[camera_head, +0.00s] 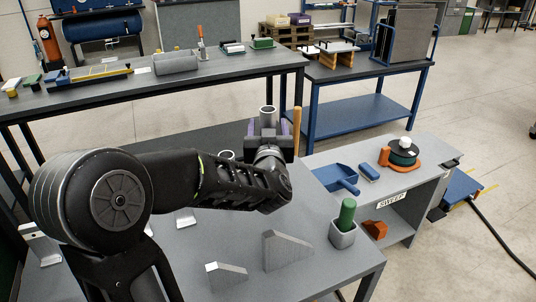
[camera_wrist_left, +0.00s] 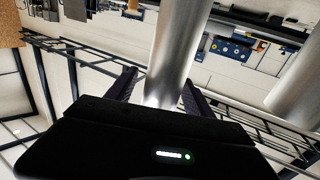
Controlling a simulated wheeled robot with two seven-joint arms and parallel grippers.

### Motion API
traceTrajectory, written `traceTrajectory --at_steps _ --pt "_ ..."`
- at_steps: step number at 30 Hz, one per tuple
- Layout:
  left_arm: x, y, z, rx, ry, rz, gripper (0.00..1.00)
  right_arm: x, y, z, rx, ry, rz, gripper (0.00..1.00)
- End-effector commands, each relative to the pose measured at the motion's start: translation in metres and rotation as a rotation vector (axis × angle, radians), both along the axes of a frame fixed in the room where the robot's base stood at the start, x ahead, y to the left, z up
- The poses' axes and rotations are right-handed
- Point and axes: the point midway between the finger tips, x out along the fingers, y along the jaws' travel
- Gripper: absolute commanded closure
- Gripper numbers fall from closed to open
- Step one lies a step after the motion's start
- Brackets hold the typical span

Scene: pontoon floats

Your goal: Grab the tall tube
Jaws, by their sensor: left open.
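The tall tube (camera_head: 267,114) is a grey metal cylinder whose top shows above my left gripper (camera_head: 268,129) in the head view. In the left wrist view the tube (camera_wrist_left: 178,45) runs upright between the two dark fingers of my left gripper (camera_wrist_left: 160,76). The fingers are open, one on each side of it; whether either touches it I cannot tell. The tube's lower part is hidden by the gripper and arm in the head view. A second grey tube (camera_head: 226,155) shows behind my forearm. My right gripper is not in view.
A grey table (camera_head: 325,262) holds angled metal brackets (camera_head: 287,250) and a cup with a green-handled thing (camera_head: 346,215). An orange upright (camera_head: 297,124) stands close right of the gripper. A side bench carries a blue dustpan (camera_head: 334,178) and a spool (camera_head: 403,154).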

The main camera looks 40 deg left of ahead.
Motion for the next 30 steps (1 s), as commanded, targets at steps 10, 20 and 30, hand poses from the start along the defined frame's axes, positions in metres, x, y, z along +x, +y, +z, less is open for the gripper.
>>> traceTrajectory --at_steps 10,20,30 --pt "-0.0001 -0.0001 0.0001 0.0 0.0 0.0 0.65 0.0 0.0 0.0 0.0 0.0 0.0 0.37" --pt "-0.0001 -0.0001 0.0001 0.0 0.0 0.0 0.92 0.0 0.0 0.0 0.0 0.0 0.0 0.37" --pt "-0.0001 -0.0001 0.0001 0.0 0.0 0.0 1.0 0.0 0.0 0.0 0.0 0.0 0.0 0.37"
